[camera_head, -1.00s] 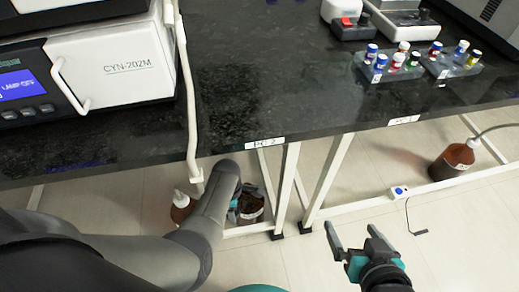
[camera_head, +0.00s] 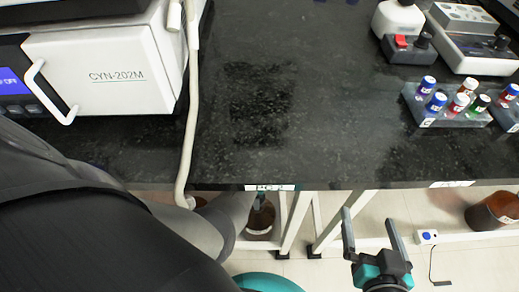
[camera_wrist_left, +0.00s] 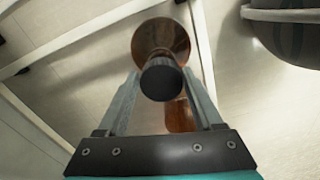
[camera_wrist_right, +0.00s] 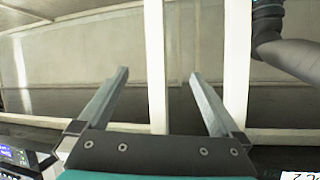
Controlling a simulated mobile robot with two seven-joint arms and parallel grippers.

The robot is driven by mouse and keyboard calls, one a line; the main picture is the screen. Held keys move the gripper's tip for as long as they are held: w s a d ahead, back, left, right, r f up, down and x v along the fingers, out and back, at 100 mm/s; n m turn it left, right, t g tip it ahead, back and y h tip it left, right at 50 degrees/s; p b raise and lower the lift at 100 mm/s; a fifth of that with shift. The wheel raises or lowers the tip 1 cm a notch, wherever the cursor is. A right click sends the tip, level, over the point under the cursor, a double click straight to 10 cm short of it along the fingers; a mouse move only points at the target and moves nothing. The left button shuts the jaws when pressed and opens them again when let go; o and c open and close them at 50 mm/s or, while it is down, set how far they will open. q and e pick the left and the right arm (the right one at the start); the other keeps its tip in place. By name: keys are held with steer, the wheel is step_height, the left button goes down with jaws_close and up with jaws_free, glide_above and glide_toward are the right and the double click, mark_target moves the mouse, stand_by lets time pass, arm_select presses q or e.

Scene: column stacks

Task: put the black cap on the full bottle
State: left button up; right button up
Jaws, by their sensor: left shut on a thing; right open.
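My left gripper (camera_wrist_left: 162,85) is shut on the black cap (camera_wrist_left: 162,80), which sits between its fingertips in the left wrist view. A brown bottle (camera_wrist_left: 160,36) shows right behind the cap; I cannot tell whether the cap touches it. In the head view a brown bottle with a pale label (camera_head: 260,222) stands below the table's front edge, its top partly hidden by the table and my left arm. My left gripper is mostly hidden there. My right gripper (camera_head: 369,222) is open and empty in front of the table, right of that bottle.
The black bench (camera_head: 310,120) overhangs the bottle, with white frame legs (camera_head: 296,222) beside it. A white machine (camera_head: 105,70) and vial racks (camera_head: 455,119) stand on the bench. Its middle is clear.

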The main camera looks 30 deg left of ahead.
arm_select(q)
steer(key=shift+f+b, duration=0.5)
steer(key=shift+f, duration=0.45)
steer(key=shift+f+b, duration=0.15)
steer(key=shift+b, duration=0.2)
arm_select(e)
steer(key=a+r+t, duration=0.1)
steer(key=s+a+r+t+y, duration=0.1)
steer(key=t, duration=0.1)
steer(key=shift+a+m, duration=0.1)
steer(key=shift+m, duration=0.2)
steer(key=shift+r, duration=0.3)
arm_select(q)
steer(key=shift+f, duration=0.55)
arm_select(e)
steer(key=shift+f, duration=0.3)
arm_select(q)
steer(key=shift+f, duration=0.35)
stand_by(0.5)
steer(key=o, duration=1.5)
